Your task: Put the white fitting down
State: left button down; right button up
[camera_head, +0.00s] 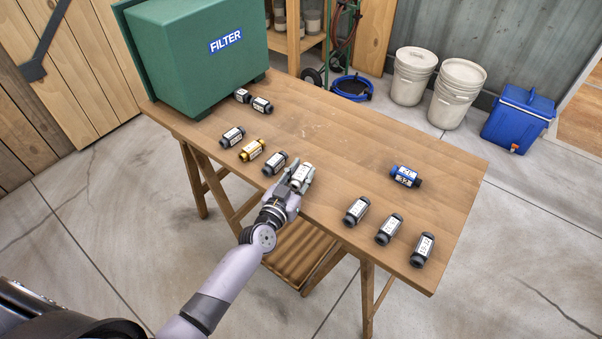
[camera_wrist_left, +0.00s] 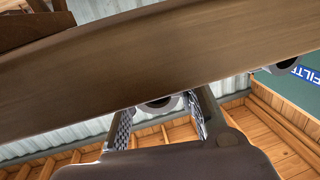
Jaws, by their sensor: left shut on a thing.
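The white fitting (camera_head: 302,173) is between the fingers of my left gripper (camera_head: 300,181), at the near edge of the wooden table (camera_head: 330,135). The gripper is shut on it. I cannot tell whether the fitting touches the tabletop. In the left wrist view, the two fingers (camera_wrist_left: 158,125) show with a round grey end of a fitting (camera_wrist_left: 158,104) between them; the table's edge board (camera_wrist_left: 130,65) hides the rest. My right gripper is not in view.
A dark fitting (camera_head: 274,164) lies close left of the gripper, with a yellow one (camera_head: 251,150) beyond it. A blue fitting (camera_head: 406,176) lies farther back. The green FILTER box (camera_head: 185,60) fills the far left. The table's middle is clear.

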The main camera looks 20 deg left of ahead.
pick_arm(q)
jog(key=shift+f, duration=0.2)
jog(key=c, duration=1.2)
grip_release()
jog(key=shift+c, duration=0.2)
jog(key=shift+f+b, duration=0.1)
jog(key=shift+b, duration=0.2)
jog(key=s+a+b, duration=0.1)
jog(key=s+a, duration=0.1)
jog(key=s, duration=1.5)
jog(key=shift+a+r, duration=0.25)
jog(key=shift+a, duration=0.15)
jog(key=shift+s, duration=0.1)
